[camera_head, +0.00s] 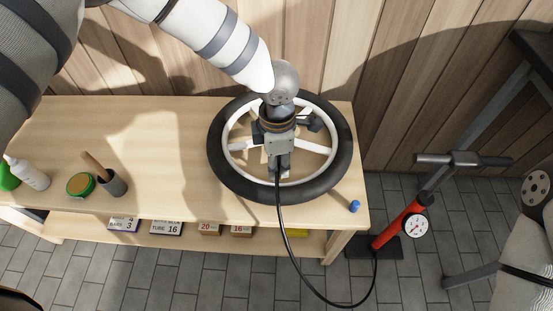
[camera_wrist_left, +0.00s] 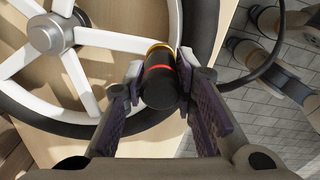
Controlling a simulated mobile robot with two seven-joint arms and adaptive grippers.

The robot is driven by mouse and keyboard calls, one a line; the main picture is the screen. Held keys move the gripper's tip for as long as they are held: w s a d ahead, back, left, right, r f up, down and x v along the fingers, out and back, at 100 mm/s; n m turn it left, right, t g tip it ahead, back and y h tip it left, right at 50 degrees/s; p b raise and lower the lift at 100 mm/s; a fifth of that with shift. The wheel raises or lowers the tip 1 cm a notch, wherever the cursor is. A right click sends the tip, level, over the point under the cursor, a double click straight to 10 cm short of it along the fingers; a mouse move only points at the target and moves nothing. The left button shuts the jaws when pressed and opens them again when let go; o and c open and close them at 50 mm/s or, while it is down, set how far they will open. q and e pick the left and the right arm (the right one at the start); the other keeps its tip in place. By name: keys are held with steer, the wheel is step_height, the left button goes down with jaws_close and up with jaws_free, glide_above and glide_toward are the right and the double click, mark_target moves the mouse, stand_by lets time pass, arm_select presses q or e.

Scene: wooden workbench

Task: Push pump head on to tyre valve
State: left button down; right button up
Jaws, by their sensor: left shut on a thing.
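A spoked wheel with a black tyre (camera_head: 343,165) and white rim lies flat on the workbench (camera_head: 150,130). My left gripper (camera_head: 280,172) is over the near part of the wheel, pointing down. In the left wrist view it is shut on the black pump head (camera_wrist_left: 160,88), which has a red band and a gold-coloured end. The pump head is beside the inner side of the rim and tyre (camera_wrist_left: 203,35). The tyre valve is hidden, so I cannot tell whether the head touches it. A black hose (camera_head: 286,240) runs from the gripper to the red floor pump (camera_head: 398,226). My right gripper is not in view.
A blue cap (camera_head: 354,206) lies near the bench's right front corner. Boxes sit on the lower shelf. The bench middle is clear. The hose hangs over the front edge.

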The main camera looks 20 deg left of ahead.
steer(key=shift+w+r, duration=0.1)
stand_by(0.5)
arm_select(q)
steer(key=shift+f, duration=0.65)
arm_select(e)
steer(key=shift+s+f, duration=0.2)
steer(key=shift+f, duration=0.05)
arm_select(q)
steer(key=c, duration=1.6)
jaws_free()
step_height(320, 180, up, 6)
steer(key=shift+r+p, duration=0.15)
steer(key=shift+p, duration=1.05)
steer(key=shift+r+p, duration=0.8)
steer(key=shift+r, duration=1.65)
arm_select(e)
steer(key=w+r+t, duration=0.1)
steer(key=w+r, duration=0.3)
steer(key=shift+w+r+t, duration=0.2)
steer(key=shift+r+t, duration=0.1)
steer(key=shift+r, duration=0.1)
arm_select(q)
steer(key=shift+f, duration=0.1)
